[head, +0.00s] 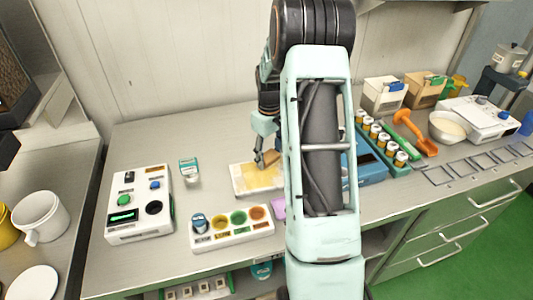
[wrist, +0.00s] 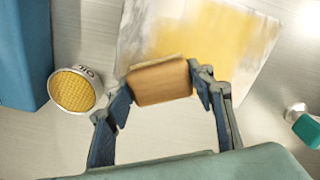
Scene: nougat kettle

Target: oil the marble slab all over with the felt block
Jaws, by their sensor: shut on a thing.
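The marble slab (head: 237,182) lies on the steel worktop, just left of my arm in the head view. In the wrist view the slab (wrist: 135,30) fills the top middle. A yellow oil film covers its middle, while pale grey-white strips show along its left and outer edges. My gripper (wrist: 161,80) is shut on the felt block (wrist: 160,84), a brown block with a paler layer along its far side. The block is over the slab's near edge in the wrist view; whether it touches is unclear. In the head view my gripper (head: 266,160) is over the slab's back part.
A round oil tin (wrist: 75,90) with a yellow mesh top stands left of the slab in the wrist view, beside a blue box (wrist: 22,55). A tray of coloured cups (head: 232,228) and a control box (head: 139,205) stand front left. A small teal-capped jar (head: 189,170) stands left.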

